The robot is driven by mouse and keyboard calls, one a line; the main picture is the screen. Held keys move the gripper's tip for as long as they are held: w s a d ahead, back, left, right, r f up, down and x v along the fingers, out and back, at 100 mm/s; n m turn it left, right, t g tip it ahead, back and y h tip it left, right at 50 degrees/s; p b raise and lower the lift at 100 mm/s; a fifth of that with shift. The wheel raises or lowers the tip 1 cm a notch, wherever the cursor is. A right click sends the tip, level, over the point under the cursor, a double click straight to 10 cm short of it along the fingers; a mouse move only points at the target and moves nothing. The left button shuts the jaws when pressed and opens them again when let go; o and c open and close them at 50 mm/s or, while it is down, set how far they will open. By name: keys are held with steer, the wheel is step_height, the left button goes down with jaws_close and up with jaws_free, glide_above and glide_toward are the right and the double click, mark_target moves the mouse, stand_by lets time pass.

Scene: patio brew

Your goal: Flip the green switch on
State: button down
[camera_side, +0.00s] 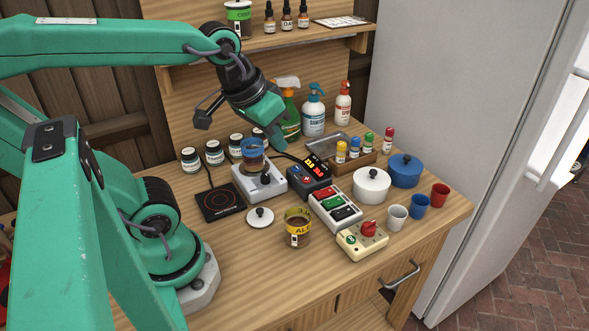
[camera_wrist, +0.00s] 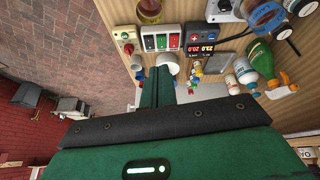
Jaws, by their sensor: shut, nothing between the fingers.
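The green switch (camera_side: 333,204) is the middle rocker of a white switch panel (camera_side: 319,209), between a red and a black rocker. The panel also shows near the top of the wrist view, with the green switch (camera_wrist: 161,42) in its middle. I cannot tell which way the rocker is tilted. My gripper (camera_side: 279,141) is shut and empty. It is raised above the back of the counter, up and left of the panel in the side view. Its green fingers (camera_wrist: 166,82) point towards the panel in the wrist view, apart from it.
Around the panel stand a cream box with a red knob (camera_side: 368,229), a black display unit (camera_side: 309,181), a white pot (camera_side: 371,186) and a yellow-labelled jar (camera_side: 298,228). Spray bottles (camera_side: 313,113) stand behind, near my gripper.

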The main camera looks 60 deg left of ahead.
steer(key=w+n, duration=0.2)
steer(key=n+g, duration=0.6)
steer(key=n, duration=0.6)
glide_above(327, 203)
step_height(327, 203, down, 4)
steer(key=shift+w+f+n, duration=0.9)
steer(key=shift+w+n, duration=0.15)
steer(key=shift+n, duration=0.05)
steer(key=f, duration=0.4)
steer(key=s+f, duration=0.1)
steer(key=f, duration=0.9)
steer(key=shift+s, duration=0.4)
